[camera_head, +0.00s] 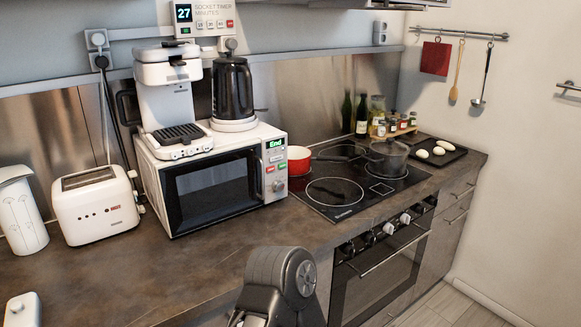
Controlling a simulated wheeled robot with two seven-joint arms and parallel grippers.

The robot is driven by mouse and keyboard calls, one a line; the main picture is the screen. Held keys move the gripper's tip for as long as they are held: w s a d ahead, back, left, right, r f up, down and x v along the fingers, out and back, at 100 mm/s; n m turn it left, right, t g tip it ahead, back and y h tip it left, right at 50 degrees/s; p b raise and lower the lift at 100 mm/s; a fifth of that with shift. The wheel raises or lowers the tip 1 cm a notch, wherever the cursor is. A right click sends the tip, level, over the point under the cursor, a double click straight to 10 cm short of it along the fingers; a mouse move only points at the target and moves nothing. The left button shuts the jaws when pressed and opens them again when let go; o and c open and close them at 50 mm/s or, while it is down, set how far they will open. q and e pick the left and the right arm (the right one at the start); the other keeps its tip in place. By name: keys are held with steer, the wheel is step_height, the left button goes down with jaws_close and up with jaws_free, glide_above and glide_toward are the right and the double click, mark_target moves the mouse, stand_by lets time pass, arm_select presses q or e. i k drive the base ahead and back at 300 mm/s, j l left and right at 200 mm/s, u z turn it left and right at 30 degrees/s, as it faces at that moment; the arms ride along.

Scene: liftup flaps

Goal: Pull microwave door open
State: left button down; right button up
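The white microwave (153,181) stands on the dark counter, its front angled toward the lower right. Its dark glass door (212,188) looks shut. The control panel (276,172) on the right of its front has a display reading "End", a green and a red button, and a knob. A dark grey link of my arm (280,285) rises from the bottom edge, in front of and below the microwave, apart from it. No gripper fingers can be made out in this view.
A coffee or grill appliance (168,92) and a black kettle (233,88) stand on top of the microwave. A toaster (95,205) is left of it, a red pot (299,160) and hob (335,190) right. The counter (150,265) in front is clear.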

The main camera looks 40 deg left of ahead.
mark_target(196, 191)
steer(key=u, duration=1.75)
steer(key=i+l+z, duration=0.1)
steer(key=l+z, duration=0.3)
steer(key=i+l+z, duration=0.1)
steer(key=z, duration=0.25)
steer(key=i+l, duration=0.05)
steer(key=l, duration=0.05)
